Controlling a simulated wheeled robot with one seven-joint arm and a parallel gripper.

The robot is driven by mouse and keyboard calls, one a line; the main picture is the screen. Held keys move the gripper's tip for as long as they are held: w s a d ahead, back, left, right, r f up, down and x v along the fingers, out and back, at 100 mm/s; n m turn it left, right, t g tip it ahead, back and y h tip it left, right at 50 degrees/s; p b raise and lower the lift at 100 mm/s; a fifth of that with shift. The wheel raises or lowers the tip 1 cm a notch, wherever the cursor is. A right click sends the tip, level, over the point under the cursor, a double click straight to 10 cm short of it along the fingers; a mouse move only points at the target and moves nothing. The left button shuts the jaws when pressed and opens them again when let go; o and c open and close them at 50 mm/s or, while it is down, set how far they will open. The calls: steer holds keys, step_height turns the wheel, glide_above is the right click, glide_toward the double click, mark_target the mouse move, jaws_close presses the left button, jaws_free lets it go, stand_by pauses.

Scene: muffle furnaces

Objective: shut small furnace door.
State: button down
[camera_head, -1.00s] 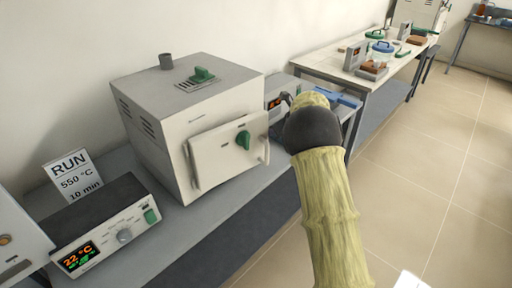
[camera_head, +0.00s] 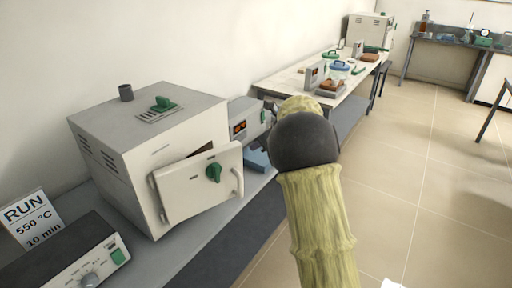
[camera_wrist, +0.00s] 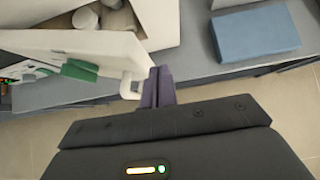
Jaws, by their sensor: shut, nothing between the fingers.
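The small furnace (camera_head: 150,135) is a white-grey box with a flue and a green knob on top. Its door (camera_head: 188,190), with a green knob (camera_head: 214,172) and a bar handle (camera_head: 238,182), stands ajar, hinged at the left, with a dark gap above it. In the wrist view the door (camera_wrist: 85,42) runs in from the left, its white handle (camera_wrist: 130,84) right beside my gripper (camera_wrist: 158,74). The purple fingers are shut and empty; I cannot tell whether they touch the handle. White vessels (camera_wrist: 85,18) show inside the chamber. My forearm hides the gripper in the head view.
A control box (camera_head: 75,262) and a RUN sign (camera_head: 32,220) stand left of the furnace. A blue block (camera_wrist: 255,33) lies on the bench right of it. Another bench (camera_head: 295,77) with lab items stands behind.

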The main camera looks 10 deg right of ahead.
steer(key=d+r+m+t+h, duration=0.2)
steer(key=d+r+m+t, duration=0.25)
steer(key=m, duration=1.05)
steer(key=s+d+f+m+h, duration=0.45)
steer(key=s+m, duration=0.35)
steer(key=m, duration=0.4)
steer(key=s+a+f+m+g, duration=0.1)
steer(key=s+f+m+g, duration=0.3)
steer(key=s+m, duration=0.5)
steer(key=s+a+f+m+g, duration=0.1)
steer(key=s+f+m+g, duration=0.3)
steer(key=s+m, duration=0.5)
steer(key=s+f, duration=0.1)
steer(key=s, duration=0.7)
steer(key=shift+s+f+m, duration=0.3)
steer(key=shift+s+m, duration=0.05)
steer(key=shift+m, duration=0.05)
steer(key=shift+w+h, duration=0.1)
steer(key=shift+h, duration=0.15)
